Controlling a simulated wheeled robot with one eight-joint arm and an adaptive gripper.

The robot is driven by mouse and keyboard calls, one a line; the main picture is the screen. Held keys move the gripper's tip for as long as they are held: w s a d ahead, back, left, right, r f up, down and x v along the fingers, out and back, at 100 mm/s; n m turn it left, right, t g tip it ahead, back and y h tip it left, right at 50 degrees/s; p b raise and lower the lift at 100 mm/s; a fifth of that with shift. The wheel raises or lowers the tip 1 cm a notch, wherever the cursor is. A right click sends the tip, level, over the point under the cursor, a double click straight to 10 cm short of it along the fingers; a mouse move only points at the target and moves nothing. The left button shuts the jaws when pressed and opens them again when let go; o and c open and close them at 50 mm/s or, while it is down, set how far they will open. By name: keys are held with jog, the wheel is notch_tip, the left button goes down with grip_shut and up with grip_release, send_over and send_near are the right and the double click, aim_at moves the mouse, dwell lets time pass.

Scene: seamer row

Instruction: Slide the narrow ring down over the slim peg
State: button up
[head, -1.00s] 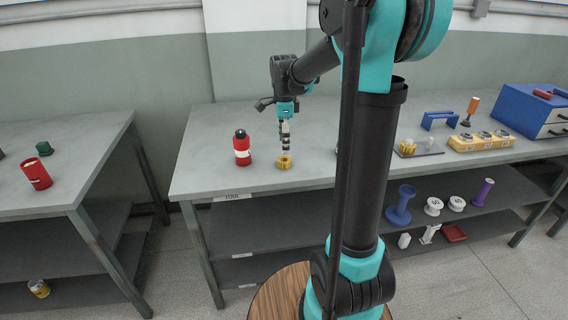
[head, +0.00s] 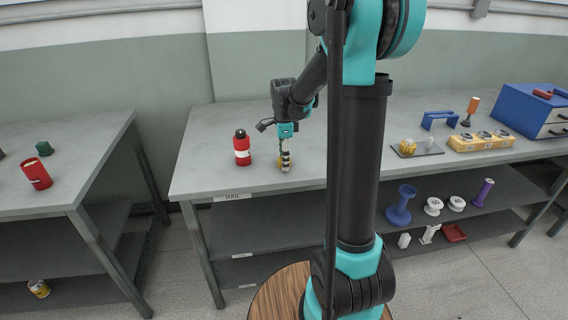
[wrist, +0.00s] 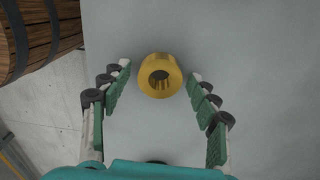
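A yellow ring (wrist: 160,76) with a round hole lies flat on the grey bench, between and slightly beyond my fingertips in the wrist view. My gripper (wrist: 158,74) is open, one finger on each side of the ring, with gaps showing. In the head view my gripper (head: 285,168) points down at the bench. A dark board (head: 418,153) farther right holds a slim pale peg (head: 430,143). A yellow piece (head: 408,146) sits on the board's left part.
A red bottle (head: 242,148) stands just left of my gripper. Bench between ring and board is partly hidden by my arm.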

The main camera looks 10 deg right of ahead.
jog(key=c, duration=1.1)
jog(key=shift+r, duration=0.1)
